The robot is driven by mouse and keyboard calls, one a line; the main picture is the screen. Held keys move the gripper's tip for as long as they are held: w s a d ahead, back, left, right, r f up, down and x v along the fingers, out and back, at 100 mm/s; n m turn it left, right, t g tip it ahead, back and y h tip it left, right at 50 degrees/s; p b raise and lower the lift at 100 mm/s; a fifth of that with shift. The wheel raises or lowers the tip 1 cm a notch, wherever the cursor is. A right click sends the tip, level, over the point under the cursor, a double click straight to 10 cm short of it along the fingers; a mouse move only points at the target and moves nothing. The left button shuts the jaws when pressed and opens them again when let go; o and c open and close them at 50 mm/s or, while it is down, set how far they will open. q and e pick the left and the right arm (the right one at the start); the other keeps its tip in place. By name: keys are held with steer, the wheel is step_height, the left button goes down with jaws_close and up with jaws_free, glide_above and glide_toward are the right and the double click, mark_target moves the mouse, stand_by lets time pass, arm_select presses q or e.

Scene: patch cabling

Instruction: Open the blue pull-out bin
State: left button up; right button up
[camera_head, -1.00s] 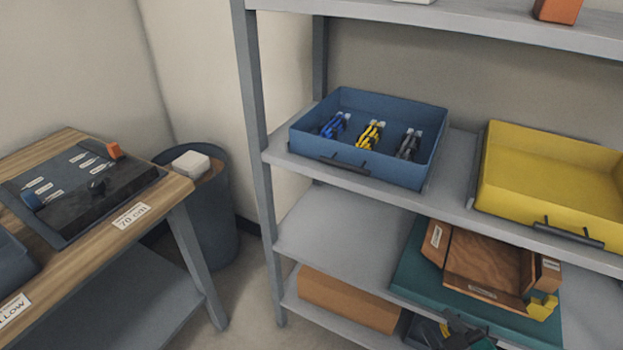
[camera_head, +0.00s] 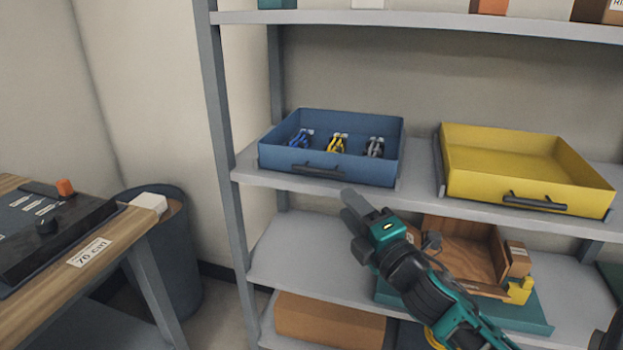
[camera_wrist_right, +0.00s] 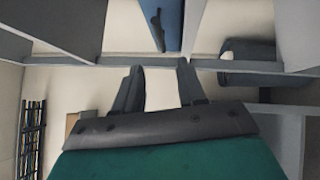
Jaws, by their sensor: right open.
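The blue pull-out bin (camera_head: 345,168) sits on the middle shelf, with a dark bar handle (camera_head: 317,171) on its front. It holds a blue, a yellow and a grey cable bundle. My right gripper (camera_head: 352,200) is in front of the shelf, below and slightly right of the handle, apart from it. In the right wrist view its two fingers (camera_wrist_right: 158,88) are spread with nothing between them. The bin (camera_wrist_right: 172,22) and its handle (camera_wrist_right: 157,30) show beyond the fingertips at the top there. My left gripper is not in view.
A yellow bin (camera_head: 520,170) stands right of the blue bin on the same shelf (camera_head: 420,190). A wooden tray (camera_head: 465,250) on a teal board lies on the shelf below. The shelf post (camera_head: 222,130) is at the left. A workbench (camera_head: 120,225) and waste bin (camera_head: 180,260) stand farther left.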

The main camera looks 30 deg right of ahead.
steer(key=w+r, duration=0.1)
steer(key=w, duration=1)
steer(key=shift+w+d+r, duration=0.15)
steer(key=shift+d+r, duration=0.15)
steer(key=shift+d, duration=0.05)
steer(key=shift+c, duration=0.2)
jaws_close()
